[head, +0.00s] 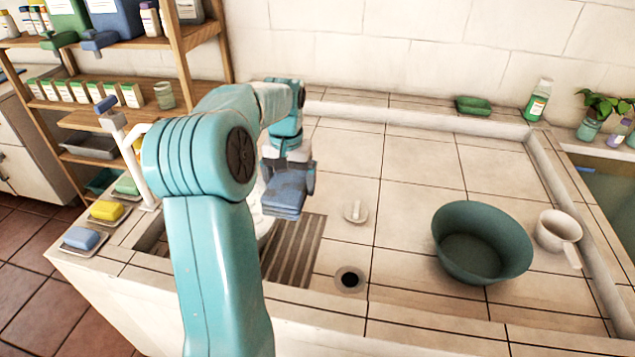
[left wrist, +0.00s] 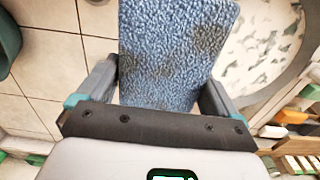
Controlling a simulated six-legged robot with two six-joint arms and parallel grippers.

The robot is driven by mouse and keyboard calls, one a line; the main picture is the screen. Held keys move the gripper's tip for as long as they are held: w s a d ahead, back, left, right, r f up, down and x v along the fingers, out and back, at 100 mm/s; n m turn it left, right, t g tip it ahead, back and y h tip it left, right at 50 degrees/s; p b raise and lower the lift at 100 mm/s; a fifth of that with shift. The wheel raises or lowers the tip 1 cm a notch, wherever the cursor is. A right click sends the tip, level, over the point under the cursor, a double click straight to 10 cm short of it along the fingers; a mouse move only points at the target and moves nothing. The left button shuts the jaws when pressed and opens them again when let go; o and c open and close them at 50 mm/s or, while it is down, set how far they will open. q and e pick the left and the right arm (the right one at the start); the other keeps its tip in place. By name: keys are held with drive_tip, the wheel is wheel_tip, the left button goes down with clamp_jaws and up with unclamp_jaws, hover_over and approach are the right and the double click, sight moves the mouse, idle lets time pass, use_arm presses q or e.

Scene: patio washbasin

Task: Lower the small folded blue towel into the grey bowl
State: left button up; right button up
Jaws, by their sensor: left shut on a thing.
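The small folded blue towel (head: 287,192) is held in my left gripper (head: 288,168), above the counter near its left side. In the left wrist view the towel (left wrist: 175,50) lies between the two fingers, with darker patches on its fuzzy face. A round vessel with a grey rim and mottled pale inside, seemingly the grey bowl (left wrist: 268,96), shows at the right of the left wrist view, to the side of the towel. In the head view my left arm hides most of it; only a pale sliver shows. My right gripper is not in view.
A dark green bowl (head: 483,243) and a white handled cup (head: 558,232) stand at the right. A slatted board (head: 296,250), a drain hole (head: 349,279) and a small white dish (head: 356,212) are nearer. Soap dishes line the left edge. The middle tiles are clear.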

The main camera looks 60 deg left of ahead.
use_arm(q)
drive_tip(key=s+a+f+p, duration=0.2)
drive_tip(key=s+a+f, duration=0.2)
drive_tip(key=s+a, duration=0.6)
drive_tip(key=shift+s+a+f, duration=0.3)
drive_tip(key=shift+s, duration=0.6)
drive_tip(key=shift+f+b, duration=3.4)
drive_tip(key=shift+f, duration=2.3)
drive_tip(key=shift+f, duration=0.1)
drive_tip(key=o, duration=0.7)
wheel_tip(320, 180, up, 16)
drive_tip(key=shift+r+p, duration=0.2)
drive_tip(key=shift+p, duration=0.7)
